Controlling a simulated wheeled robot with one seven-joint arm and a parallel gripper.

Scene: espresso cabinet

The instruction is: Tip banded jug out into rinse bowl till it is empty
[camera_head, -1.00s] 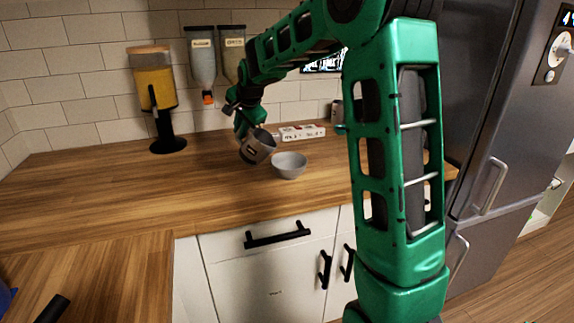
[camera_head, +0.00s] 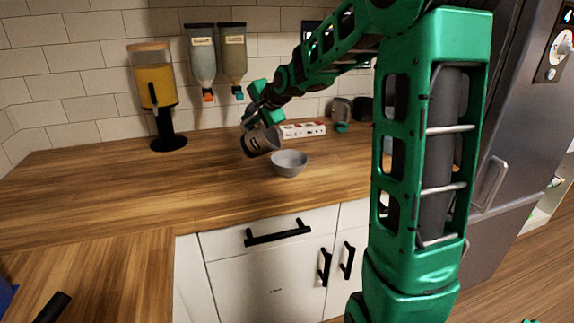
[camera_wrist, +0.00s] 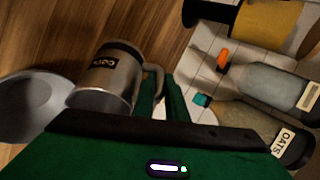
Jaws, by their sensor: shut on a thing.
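The banded jug (camera_head: 260,143) is grey with a dark lettered label. It is held tilted above the counter, its mouth toward the rinse bowl (camera_head: 290,168), a plain grey bowl standing on the wood. In the wrist view the jug (camera_wrist: 122,80) is beside the bowl (camera_wrist: 32,105), its mouth end close to the bowl's rim. My gripper (camera_head: 258,117) is shut on the jug's handle; its green fingers (camera_wrist: 161,104) show at the handle in the wrist view. The jug's inside is mostly hidden, and no stream is visible.
A dispenser with yellow contents (camera_head: 155,90) stands on the counter at the left. Two wall dispensers (camera_head: 202,60) hang behind the jug. A white and red box (camera_head: 303,130) lies behind the bowl. The counter (camera_head: 130,195) is clear at front left.

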